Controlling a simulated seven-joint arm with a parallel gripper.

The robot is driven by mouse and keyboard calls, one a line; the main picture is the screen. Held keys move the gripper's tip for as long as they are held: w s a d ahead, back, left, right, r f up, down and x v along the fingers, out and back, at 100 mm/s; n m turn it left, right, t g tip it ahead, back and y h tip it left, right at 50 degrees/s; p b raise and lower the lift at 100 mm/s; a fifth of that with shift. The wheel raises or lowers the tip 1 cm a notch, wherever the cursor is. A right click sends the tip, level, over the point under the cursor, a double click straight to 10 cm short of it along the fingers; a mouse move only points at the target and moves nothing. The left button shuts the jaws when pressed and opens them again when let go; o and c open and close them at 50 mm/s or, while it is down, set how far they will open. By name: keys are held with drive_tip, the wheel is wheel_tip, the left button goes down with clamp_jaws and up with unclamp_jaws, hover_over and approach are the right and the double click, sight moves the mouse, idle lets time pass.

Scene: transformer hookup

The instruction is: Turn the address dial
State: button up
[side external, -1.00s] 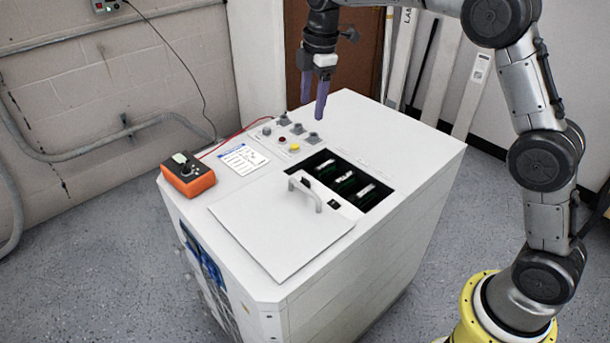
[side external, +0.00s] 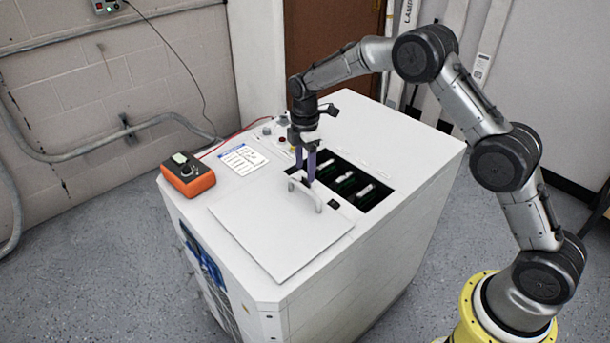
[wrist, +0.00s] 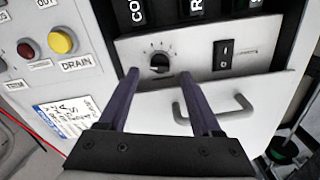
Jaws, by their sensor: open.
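The address dial (wrist: 160,62) is a small black knob with tick marks around it on a light panel, seen in the wrist view. My gripper (wrist: 163,72) has two purple fingers, open and empty. In the side view my gripper (side external: 306,183) points down over the cabinet top, by the handle of the lid.
A black rocker switch (wrist: 223,53) is right of the dial. The lid handle (wrist: 215,108) stands up close to the fingers. Black card modules (side external: 345,178) sit in the open bay. A yellow DRAIN button (wrist: 61,41) is at left. An orange meter (side external: 188,175) stands on the cabinet corner.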

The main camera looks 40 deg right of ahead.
sight(305, 179)
drive_tip(key=shift+f, duration=1.7)
clamp_jaws()
